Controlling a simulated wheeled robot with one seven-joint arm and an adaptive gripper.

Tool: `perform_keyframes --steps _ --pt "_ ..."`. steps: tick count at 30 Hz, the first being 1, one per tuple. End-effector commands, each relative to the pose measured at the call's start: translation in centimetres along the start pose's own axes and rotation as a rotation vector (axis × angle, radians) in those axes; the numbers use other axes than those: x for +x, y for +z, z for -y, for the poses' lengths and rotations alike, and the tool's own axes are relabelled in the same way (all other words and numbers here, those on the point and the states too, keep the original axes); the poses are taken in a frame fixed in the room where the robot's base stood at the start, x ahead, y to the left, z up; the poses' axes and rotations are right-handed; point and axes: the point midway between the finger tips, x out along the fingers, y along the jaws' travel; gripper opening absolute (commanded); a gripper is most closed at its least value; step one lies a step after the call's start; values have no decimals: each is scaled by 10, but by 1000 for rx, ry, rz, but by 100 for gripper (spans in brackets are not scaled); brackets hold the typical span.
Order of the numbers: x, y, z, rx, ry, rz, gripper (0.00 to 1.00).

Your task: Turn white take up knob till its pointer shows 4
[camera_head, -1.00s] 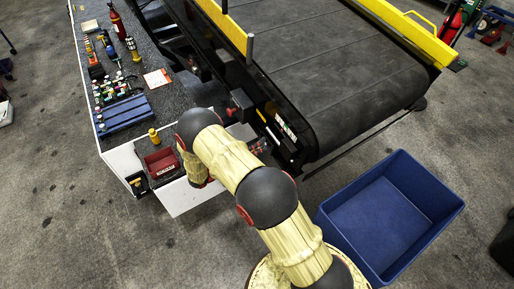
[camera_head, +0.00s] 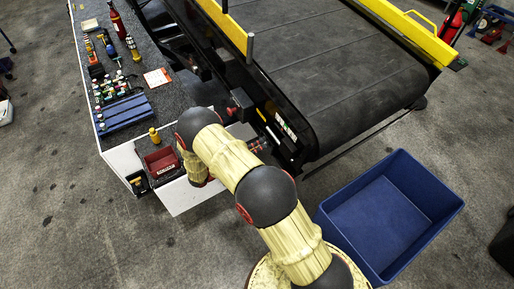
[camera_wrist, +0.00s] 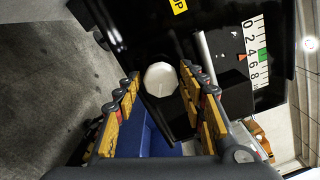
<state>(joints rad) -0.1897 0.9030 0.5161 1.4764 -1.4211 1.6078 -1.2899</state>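The white take up knob (camera_wrist: 160,79) shows in the wrist view as a pale faceted disc on the dark machine frame. My gripper (camera_wrist: 160,82) is open, with one yellow-padded finger on each side of the knob. The right finger is very close to the knob's edge; I cannot tell if it touches. A small gap shows at the left finger. An orange pointer (camera_wrist: 242,58) stands between 4 and 6.
The belt loader (camera_head: 335,70) with yellow rails fills the upper right. A blue bin (camera_head: 390,215) stands on the floor at right. A workbench (camera_head: 160,105) with tools and a red tray (camera_head: 162,163) is at left. A yellow label (camera_wrist: 179,6) is above the knob.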

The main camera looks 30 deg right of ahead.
Motion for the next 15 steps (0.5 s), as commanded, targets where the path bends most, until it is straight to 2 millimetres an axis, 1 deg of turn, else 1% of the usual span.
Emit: perform_keyframes --steps 1,4,12,15 --pt "0 0 0 0 0 0 45" --pt "0 0 0 -1 -1 0 51" --pt "0 -1 0 -1 -1 -1 51" --pt "-5 0 0 -1 0 1 51"
